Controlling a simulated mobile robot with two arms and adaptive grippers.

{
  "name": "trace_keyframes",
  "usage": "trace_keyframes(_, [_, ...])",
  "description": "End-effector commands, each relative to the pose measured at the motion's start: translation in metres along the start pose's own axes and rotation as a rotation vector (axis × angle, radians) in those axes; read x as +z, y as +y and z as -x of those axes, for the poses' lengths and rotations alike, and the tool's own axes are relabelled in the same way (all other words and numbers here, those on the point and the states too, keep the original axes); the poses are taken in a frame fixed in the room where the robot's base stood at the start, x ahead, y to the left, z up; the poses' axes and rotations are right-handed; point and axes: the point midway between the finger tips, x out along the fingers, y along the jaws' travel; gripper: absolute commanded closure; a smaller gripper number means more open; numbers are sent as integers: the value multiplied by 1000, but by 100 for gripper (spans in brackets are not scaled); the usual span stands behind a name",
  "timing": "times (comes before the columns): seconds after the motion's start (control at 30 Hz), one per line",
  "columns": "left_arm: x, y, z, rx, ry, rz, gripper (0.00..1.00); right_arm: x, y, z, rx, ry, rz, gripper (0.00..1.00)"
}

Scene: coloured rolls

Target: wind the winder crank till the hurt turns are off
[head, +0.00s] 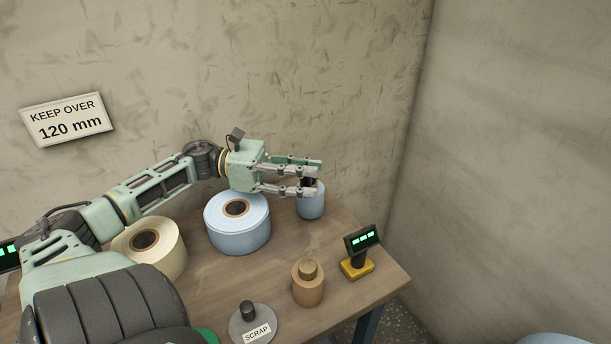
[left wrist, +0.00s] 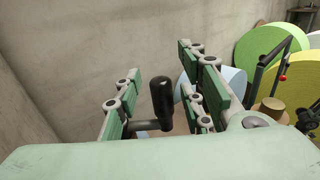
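My left gripper (head: 312,178) is above a small light-blue roll (head: 311,206) at the back of the table. Its fingers stand apart around a black upright crank handle (left wrist: 162,97). In the left wrist view gaps show between the handle and the finger pads, so the gripper looks open. The handle shows only as a dark bit between the fingers in the head view. A wide light-blue roll (head: 238,238) with a dark core lies left of the small one. Hurt turns cannot be made out on either roll. My right gripper is not in view.
A cream roll (head: 165,257) lies at the left. A brown cylinder (head: 308,290), a green-lit display (head: 362,238) on a yellow base and a grey SCRAP disc (head: 245,320) stand nearer the front. A wall sign (head: 67,118) reads KEEP OVER 120 mm. Walls stand close behind and right.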

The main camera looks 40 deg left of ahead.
Motion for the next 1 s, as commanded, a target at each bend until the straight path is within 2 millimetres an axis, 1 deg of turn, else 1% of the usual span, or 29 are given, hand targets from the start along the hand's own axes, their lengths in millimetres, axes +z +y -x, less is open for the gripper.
trace_keyframes(0.03, [11, 0, 0, -2, 0, -4, 63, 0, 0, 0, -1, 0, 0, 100])
trace_keyframes(0.2, [44, 0, 0, -1, 0, -3, 63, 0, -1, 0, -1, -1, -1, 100])
trace_keyframes(0.33, [63, 0, 0, -1, 1, -2, 63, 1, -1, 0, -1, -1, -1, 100])
trace_keyframes(0.5, [74, 0, 0, -1, 0, 1, 63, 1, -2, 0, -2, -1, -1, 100])
trace_keyframes(0.73, [75, 0, 0, -1, 1, 1, 63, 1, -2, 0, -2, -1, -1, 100])
trace_keyframes(0.77, [75, 0, 0, -1, 1, 1, 64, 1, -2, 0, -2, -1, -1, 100])
trace_keyframes(0.87, [80, 0, 0, -1, 1, 0, 73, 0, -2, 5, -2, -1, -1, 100])
trace_keyframes(0.97, [100, 0, 0, -1, 0, 0, 82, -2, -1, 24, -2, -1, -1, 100])
trace_keyframes(1.0, [111, 0, 0, -1, 0, 0, 85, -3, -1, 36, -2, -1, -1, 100])
